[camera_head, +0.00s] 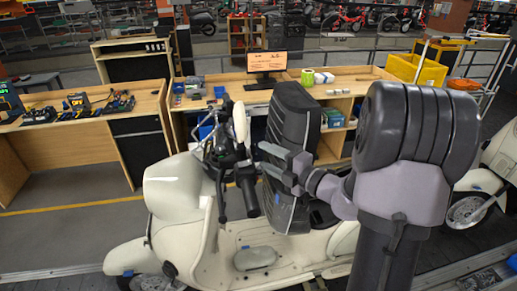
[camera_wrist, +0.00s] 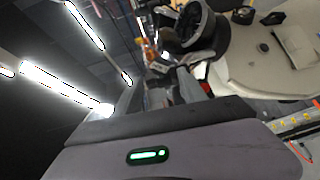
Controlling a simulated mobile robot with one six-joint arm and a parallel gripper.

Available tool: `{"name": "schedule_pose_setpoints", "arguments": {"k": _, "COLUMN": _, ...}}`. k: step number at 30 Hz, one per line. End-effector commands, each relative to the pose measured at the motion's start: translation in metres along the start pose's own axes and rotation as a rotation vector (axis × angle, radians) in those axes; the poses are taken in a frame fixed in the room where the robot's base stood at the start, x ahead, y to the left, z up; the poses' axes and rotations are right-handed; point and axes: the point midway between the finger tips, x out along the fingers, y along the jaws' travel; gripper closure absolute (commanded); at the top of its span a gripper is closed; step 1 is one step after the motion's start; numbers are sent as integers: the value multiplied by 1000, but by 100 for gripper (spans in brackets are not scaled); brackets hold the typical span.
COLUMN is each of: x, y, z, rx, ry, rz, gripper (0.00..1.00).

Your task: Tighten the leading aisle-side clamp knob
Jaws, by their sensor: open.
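A cream scooter (camera_head: 250,225) stands on the conveyor, its handlebars toward the left. My gripper (camera_head: 266,159) is raised beside the scooter's black handlebar grips, apart from the floor; its two grey fingers are spread and nothing shows between them. In the wrist view the gripper fingers (camera_wrist: 182,88) point toward a dark rounded part, and the scooter's cream body (camera_wrist: 265,55) fills the upper right. I cannot make out the clamp knob in either view. The scooter's lower front is cut off by the bottom edge of the head view.
Wooden workbenches (camera_head: 85,128) with tools stand behind the scooter. A monitor (camera_head: 267,62) and a yellow crate (camera_head: 416,70) are at the back. Another cream scooter (camera_head: 495,150) is at the right.

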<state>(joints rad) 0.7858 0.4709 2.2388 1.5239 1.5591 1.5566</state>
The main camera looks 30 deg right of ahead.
Motion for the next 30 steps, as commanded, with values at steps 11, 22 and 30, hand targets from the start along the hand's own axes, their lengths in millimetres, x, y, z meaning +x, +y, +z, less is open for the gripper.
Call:
{"name": "schedule_pose_setpoints", "arguments": {"k": 11, "x": 38, "y": 0, "z": 0, "rx": -1, "ry": 0, "rz": 0, "gripper": 51}}
{"name": "schedule_pose_setpoints", "arguments": {"k": 22, "x": 38, "y": 0, "z": 0, "rx": -1, "ry": 0, "rz": 0, "gripper": 80}}
{"name": "schedule_pose_setpoints", "arguments": {"k": 30, "x": 38, "y": 0, "z": 0, "rx": -3, "ry": 1, "rz": 2, "gripper": 100}}
